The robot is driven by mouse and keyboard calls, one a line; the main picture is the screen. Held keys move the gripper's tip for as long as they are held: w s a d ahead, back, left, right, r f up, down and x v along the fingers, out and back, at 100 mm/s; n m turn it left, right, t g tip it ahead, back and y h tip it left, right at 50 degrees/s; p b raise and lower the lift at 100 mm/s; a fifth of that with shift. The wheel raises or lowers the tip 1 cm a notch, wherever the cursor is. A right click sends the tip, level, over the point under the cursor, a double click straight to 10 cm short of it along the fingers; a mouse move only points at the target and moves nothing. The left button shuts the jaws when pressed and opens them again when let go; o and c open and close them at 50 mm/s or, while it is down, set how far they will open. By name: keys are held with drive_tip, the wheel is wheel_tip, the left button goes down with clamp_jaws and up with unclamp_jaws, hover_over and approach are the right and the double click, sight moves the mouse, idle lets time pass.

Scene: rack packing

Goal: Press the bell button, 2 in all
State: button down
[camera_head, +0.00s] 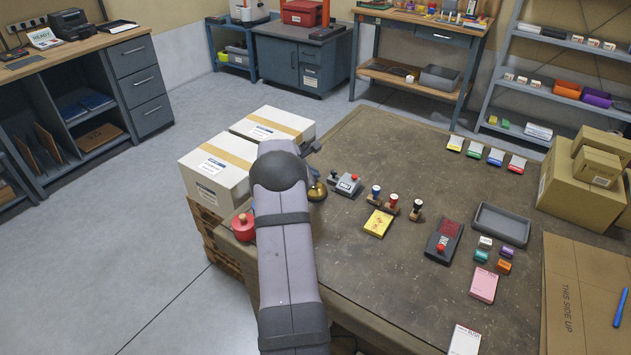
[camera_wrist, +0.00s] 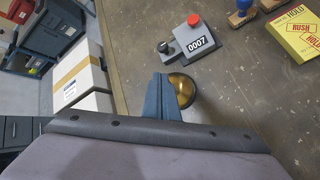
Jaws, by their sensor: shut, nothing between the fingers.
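A brass bell dome (camera_wrist: 182,90) stands on the dark work table (camera_head: 350,270), near its left edge. My gripper (camera_wrist: 163,80) is shut and empty. I cannot tell whether the fingertips touch the bell.
A grey counter (camera_wrist: 190,42) reading 0007, with a red button and black knob, stands beyond the bell. Stamps (camera_head: 391,202) and a yellow pad (camera_head: 378,222) lie to its right. White boxes (camera_head: 215,168) are left of the table. A red object (camera_head: 243,227) is left of my arm.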

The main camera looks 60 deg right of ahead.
drive_tip(key=shift+f+b, duration=0.45)
drive_tip(key=shift+f, duration=0.05)
idle(0.4)
drive_tip(key=shift+r, duration=0.15)
drive_tip(key=shift+r+p, duration=0.7)
drive_tip(key=shift+r, duration=0.1)
idle(0.3)
drive_tip(key=shift+r+p, duration=2.05)
drive_tip(key=shift+r, duration=0.45)
